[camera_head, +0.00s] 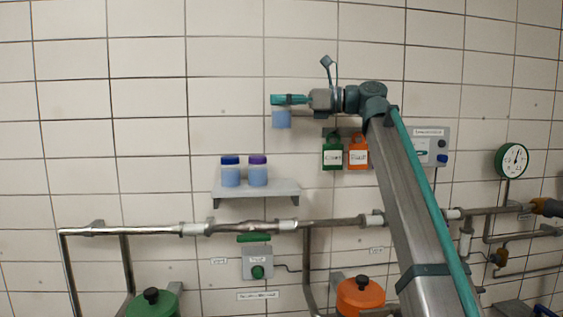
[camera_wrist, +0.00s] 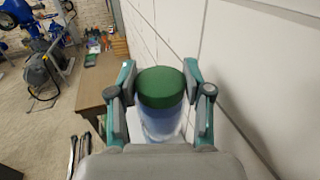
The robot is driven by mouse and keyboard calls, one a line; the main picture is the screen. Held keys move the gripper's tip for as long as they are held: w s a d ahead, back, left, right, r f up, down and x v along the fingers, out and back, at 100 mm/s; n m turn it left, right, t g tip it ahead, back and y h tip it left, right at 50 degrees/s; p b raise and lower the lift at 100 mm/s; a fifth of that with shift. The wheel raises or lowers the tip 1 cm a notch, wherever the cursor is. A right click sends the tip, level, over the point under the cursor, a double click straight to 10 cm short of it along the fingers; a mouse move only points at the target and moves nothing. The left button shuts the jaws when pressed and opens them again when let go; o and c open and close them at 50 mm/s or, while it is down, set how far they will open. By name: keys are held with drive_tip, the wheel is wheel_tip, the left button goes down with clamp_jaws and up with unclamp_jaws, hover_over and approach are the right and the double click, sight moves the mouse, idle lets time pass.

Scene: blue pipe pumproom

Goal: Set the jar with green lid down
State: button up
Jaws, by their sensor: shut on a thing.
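The jar with the green lid (camera_wrist: 161,88) is between my gripper's two fingers in the wrist view, its clear bluish body below the lid. In the head view the light-blue jar body (camera_head: 282,119) hangs below my gripper (camera_head: 290,99), and the lid is hidden by the fingers. My gripper is shut on the jar and holds it in the air, above and to the right of a small grey wall shelf (camera_head: 257,194). Two similar jars stand on the shelf, one with a dark blue lid (camera_head: 230,160) and one with a purple lid (camera_head: 257,160).
A horizontal pipe (camera_head: 330,223) runs below the shelf. A green tag (camera_head: 333,153) and an orange tag (camera_head: 358,153) hang right of the jar. The shelf's right end looks bare. A wooden table (camera_wrist: 98,85) shows in the wrist view.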

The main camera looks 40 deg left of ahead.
wheel_tip(320, 180, down, 14)
drive_tip(key=p, duration=0.3)
drive_tip(key=shift+w+f, duration=0.1)
drive_tip(key=shift+f, duration=0.1)
drive_tip(key=o, duration=1.3)
drive_tip(key=shift+o, duration=0.2)
drive_tip(key=b+v, duration=0.3)
drive_tip(key=v, duration=0.9)
